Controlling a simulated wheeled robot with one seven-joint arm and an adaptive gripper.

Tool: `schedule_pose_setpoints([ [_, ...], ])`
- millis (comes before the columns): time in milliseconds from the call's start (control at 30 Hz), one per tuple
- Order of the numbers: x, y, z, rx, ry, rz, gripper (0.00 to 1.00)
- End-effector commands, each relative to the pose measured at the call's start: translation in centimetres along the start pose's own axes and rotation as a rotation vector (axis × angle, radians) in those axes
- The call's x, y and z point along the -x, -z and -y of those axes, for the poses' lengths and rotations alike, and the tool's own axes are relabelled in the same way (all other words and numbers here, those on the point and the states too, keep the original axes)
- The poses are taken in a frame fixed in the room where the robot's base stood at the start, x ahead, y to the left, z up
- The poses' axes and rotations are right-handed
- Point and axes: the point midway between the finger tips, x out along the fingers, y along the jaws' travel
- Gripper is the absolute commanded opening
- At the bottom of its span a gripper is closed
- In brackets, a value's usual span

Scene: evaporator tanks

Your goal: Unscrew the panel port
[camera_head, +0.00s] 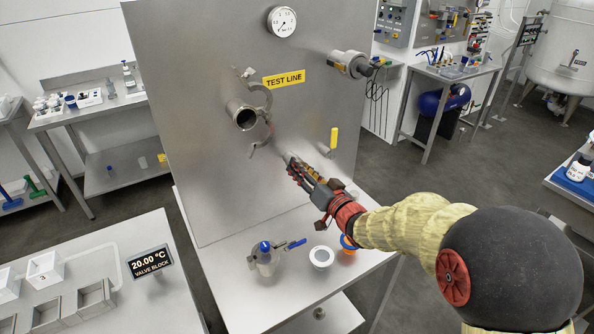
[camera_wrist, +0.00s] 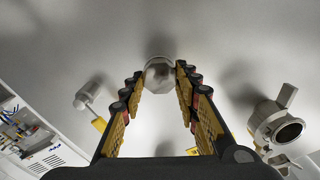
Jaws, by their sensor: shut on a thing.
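The panel port is a round metal fitting (camera_wrist: 160,75) on the upright steel panel (camera_head: 200,80). In the wrist view it sits between my fingertips at the far end of the jaws. My gripper (camera_head: 291,162) is shut on it, with yellow pads at both sides of it. In the head view my gripper reaches the lower middle of the panel and hides the fitting. I cannot tell how far the fitting is turned.
An open clamped pipe (camera_head: 243,117) is up-left of my gripper, beside the yellow TEST LINE label (camera_head: 284,79). A valve with a yellow handle (camera_head: 333,140) is to the right. Below, a bench holds a blue-topped vessel (camera_head: 265,260) and a white ring (camera_head: 321,257).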

Motion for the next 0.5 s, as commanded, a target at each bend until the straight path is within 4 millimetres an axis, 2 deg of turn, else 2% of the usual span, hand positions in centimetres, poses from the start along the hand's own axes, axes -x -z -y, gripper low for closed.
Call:
schedule_pose_setpoints([
  [500,-0.02,0.04,0.08,0.063,0.001,-0.001,0.0],
])
